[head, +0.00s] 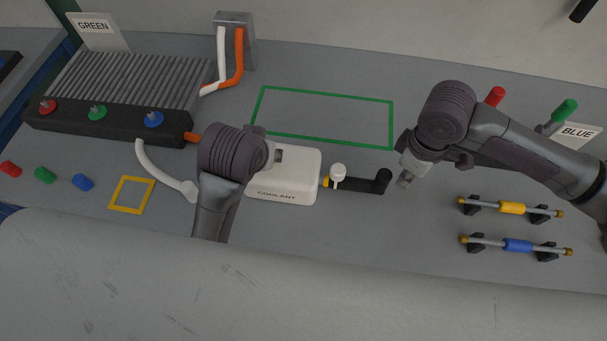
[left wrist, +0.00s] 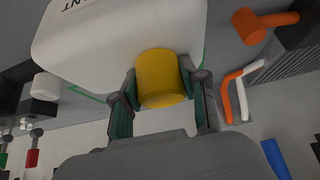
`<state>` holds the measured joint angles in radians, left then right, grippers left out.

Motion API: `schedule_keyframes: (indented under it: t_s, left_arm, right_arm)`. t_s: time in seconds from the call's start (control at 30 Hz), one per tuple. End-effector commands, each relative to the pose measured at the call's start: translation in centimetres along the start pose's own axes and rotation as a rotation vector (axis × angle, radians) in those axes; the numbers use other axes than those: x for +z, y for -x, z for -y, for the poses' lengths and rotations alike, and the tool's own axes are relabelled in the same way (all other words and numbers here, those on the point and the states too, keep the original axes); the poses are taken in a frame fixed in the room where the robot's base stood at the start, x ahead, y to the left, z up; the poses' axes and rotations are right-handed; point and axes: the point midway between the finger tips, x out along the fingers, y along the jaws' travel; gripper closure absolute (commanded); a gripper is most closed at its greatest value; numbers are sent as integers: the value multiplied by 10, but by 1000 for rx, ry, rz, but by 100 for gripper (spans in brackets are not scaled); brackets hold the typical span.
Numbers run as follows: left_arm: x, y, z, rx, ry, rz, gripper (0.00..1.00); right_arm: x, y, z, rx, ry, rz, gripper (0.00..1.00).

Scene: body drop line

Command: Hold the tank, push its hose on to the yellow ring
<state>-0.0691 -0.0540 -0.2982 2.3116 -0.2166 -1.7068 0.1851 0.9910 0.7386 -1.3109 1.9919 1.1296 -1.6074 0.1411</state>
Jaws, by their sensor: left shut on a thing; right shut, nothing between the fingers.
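The white tank (head: 284,188), marked COOLANT, rests on the grey bench and also shows in the left wrist view (left wrist: 110,35). My left gripper (head: 270,155) is shut on a yellow cylindrical part (left wrist: 160,78) at the tank; its fingers lie on both sides of it. In the head view the gripper hides that part. A yellow ring (head: 326,182) shows at the tank's right side. A black hose (head: 362,186) runs right from there to an upturned end, with a white cap (head: 338,171) above it. Whether hose and ring touch is unclear. My right gripper (head: 404,182) is shut and empty, right of the hose end.
A finned radiator (head: 130,82) with coloured knobs stands at the back left. A white pipe (head: 163,174) curves from it towards my left arm. A green outline (head: 322,91) behind the tank is empty. Rods with yellow (head: 512,208) and blue (head: 517,245) sleeves stand at right.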

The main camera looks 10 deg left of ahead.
Motion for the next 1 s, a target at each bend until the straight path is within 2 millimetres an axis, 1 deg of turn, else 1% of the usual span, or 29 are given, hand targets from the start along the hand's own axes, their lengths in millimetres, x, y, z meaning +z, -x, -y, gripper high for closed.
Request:
schedule_keyframes:
  t_s: [0.03, 0.7, 0.83, 1.0]
  left_arm:
    - [10, -6, 0, -1, -4, 32, 100]
    - [10, -6, 0, -2, -4, 32, 100]
    - [10, -6, 0, -2, -4, 32, 100]
    - [10, -6, 0, -3, -4, 32, 100]
  right_arm:
    - [0, 2, 0, 1, 0, -2, 100]
    - [0, 56, 0, 2, 0, -1, 100]
    - [0, 64, 0, 2, 0, -2, 100]
    - [0, 67, 0, 1, 0, -1, 100]
